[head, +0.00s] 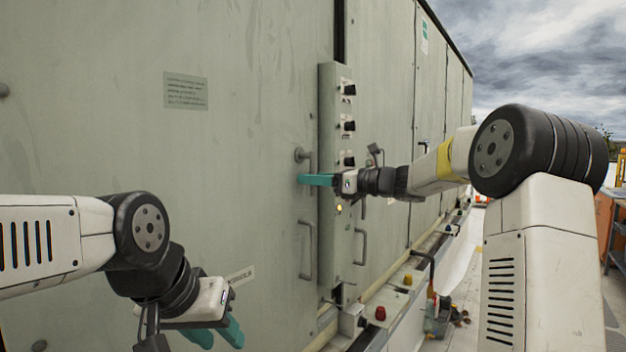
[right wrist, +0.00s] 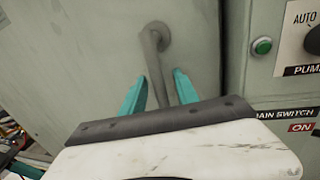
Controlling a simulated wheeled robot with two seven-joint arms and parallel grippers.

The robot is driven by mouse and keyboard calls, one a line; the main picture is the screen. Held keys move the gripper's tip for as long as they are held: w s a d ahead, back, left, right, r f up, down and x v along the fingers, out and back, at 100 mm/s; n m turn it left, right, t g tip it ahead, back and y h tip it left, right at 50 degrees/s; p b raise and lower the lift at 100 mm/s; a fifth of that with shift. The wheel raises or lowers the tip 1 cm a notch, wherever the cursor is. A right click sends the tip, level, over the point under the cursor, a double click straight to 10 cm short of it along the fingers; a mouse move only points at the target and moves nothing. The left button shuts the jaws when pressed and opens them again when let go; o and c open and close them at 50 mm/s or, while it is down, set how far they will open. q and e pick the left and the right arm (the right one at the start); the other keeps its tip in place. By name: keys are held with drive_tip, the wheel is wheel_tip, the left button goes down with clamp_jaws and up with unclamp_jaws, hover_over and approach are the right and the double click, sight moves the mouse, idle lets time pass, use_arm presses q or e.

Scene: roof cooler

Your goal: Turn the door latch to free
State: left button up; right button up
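The door latch (head: 301,156) is a grey round boss with a lever hanging down on the pale green cabinet door. In the right wrist view the latch (right wrist: 158,50) has its lever running down between my right gripper's teal fingers. My right gripper (head: 308,179) is at the lever, and its fingers (right wrist: 160,78) stand apart on either side of it, with gaps showing. The palm edge hides the lever's lower end there. My left gripper (head: 217,337) is low at the left, empty, with its teal fingers apart, away from the latch.
A control box (head: 327,110) with black knobs stands just right of the latch. A fixed door handle (head: 307,250) is below it. Pipes and valves with a red cap (head: 380,313) run along the cabinet's foot. The door left of the latch is mostly flat and clear.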

drive_tip(key=shift+c, duration=0.3)
clamp_jaws()
idle(1.1)
